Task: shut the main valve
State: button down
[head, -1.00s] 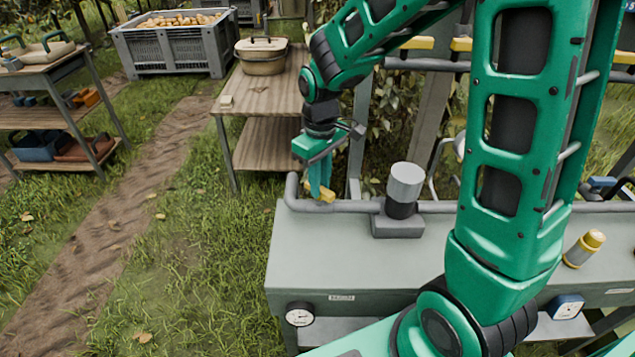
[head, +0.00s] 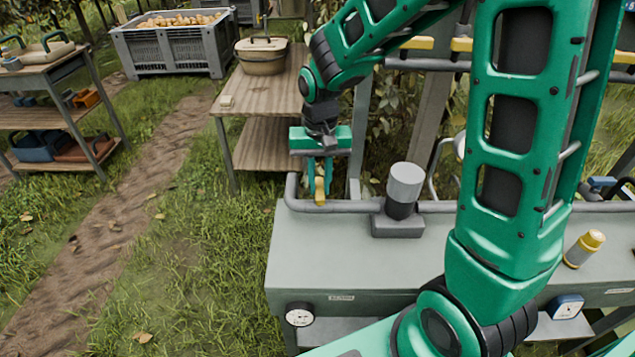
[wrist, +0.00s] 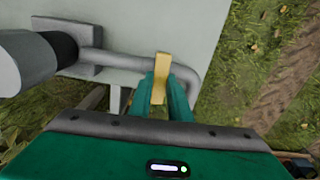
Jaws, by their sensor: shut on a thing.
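The main valve's yellow lever (head: 320,193) is on the grey pipe (head: 340,206) near its bend, above the bench's "MAIN" label (head: 341,297). The lever now points across the pipe. In the wrist view the lever (wrist: 162,66) also lies roughly crosswise to the pipe. My gripper (head: 319,178) is over the lever, pointing down, with its teal fingers shut on it. In the wrist view my gripper (wrist: 161,88) has one finger on each side of the lever. The fingers hide part of the lever and the valve body beneath.
A grey-topped cylinder (head: 405,185) stands on the pipe to the right of the valve. The grey bench (head: 340,250) carries a pressure gauge (head: 299,315) and a yellow-capped part (head: 584,248). A wooden table (head: 260,92) is behind. Grass lies open at left.

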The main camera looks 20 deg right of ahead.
aim_at(320, 187)
jog(key=shift+w+r+m, duration=0.15)
jog(key=shift+w+m, duration=0.05)
jog(key=shift+m, duration=0.3)
jog(key=c, duration=1.8)
grip_release()
jog(key=shift+o, duration=0.8)
jog(key=shift+s, duration=0.1)
notch_tip(320, 187, up, 11)
jog(key=shift+f, duration=0.2)
